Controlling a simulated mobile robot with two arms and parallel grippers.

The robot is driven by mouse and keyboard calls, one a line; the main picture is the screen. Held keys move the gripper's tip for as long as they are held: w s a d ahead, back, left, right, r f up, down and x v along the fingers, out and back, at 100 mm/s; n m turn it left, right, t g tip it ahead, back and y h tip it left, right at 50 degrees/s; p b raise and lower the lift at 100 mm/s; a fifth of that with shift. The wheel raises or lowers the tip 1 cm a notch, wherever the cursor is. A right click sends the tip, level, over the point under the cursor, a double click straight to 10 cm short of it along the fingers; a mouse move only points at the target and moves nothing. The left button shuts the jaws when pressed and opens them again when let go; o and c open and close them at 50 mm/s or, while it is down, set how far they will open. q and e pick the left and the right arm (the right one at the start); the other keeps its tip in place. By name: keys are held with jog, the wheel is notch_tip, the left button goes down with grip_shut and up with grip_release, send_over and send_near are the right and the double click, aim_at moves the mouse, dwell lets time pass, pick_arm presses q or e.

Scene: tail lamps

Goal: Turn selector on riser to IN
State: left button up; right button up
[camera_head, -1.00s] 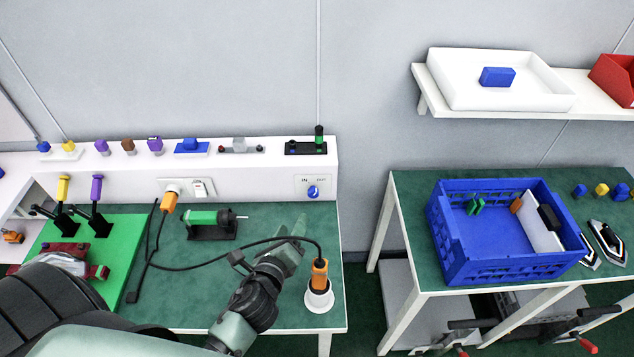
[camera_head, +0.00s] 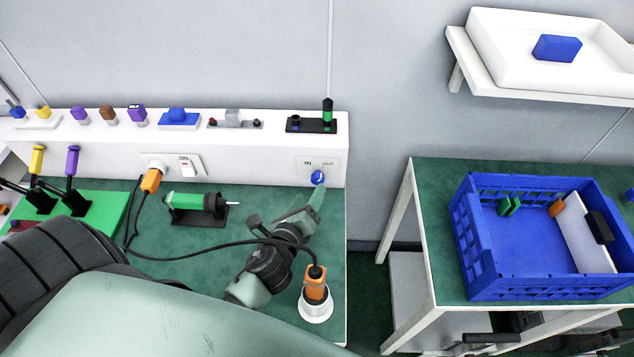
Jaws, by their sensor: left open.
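The selector (camera_head: 318,177) is a blue round knob with a white mark, on a small plate on the front of the white riser (camera_head: 240,166). The label IN is at its upper left and OUT at its upper right. The white mark seems to point up and to the right, towards OUT. My left gripper (camera_head: 316,196) is just below the knob, its fingers pointing up at it. It is open, and I cannot tell whether it touches the knob. My right gripper is out of view.
A black cable runs across my left wrist to an orange plug (camera_head: 315,285) in a white round holder (camera_head: 316,308). A green screwdriver-like tool (camera_head: 200,203) lies on a black stand left of the wrist. A blue crate (camera_head: 480,245) stands on the right table.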

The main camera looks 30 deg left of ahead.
aim_at(317, 181)
pick_arm(q)
jog(key=x, duration=0.6)
jog(key=shift+w, duration=0.1)
